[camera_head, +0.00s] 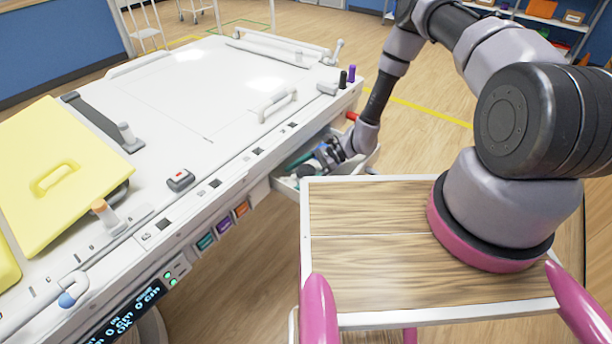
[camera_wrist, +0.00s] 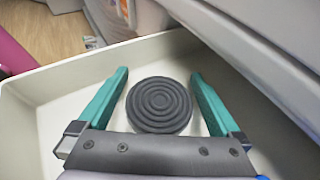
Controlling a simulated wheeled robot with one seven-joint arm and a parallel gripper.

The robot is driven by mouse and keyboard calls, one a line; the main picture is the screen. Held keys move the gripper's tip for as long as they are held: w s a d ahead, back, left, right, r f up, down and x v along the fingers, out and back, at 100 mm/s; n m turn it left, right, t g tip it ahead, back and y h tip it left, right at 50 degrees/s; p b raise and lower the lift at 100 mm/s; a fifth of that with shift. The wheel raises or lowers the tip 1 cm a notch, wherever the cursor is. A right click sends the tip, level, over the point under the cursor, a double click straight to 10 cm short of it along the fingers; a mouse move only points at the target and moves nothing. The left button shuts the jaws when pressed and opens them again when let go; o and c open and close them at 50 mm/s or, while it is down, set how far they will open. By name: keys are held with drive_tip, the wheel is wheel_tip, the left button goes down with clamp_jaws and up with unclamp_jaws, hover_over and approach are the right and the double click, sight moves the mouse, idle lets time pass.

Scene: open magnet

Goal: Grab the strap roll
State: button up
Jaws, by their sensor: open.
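The strap roll (camera_wrist: 159,105) is a dark grey coiled disc lying on the pale floor of an open drawer (camera_wrist: 60,78). My gripper (camera_wrist: 160,74) is open, with one teal finger on each side of the roll in the wrist view. Small gaps show between the roll and both fingers. In the head view, my gripper (camera_head: 303,162) reaches into the drawer at the side of the white table. The roll there is small and partly hidden, so its contact with the fingers cannot be told.
The white table (camera_head: 200,85) stands beside the drawer, its side close to my wrist. A yellow panel with a handle (camera_head: 70,165) lies on its left end. A grey overhanging edge (camera_wrist: 260,60) runs above the drawer on the right in the wrist view.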

drive_tip(key=c, duration=1.2)
drive_tip(key=shift+c, duration=0.3)
drive_tip(key=shift+r, duration=0.2)
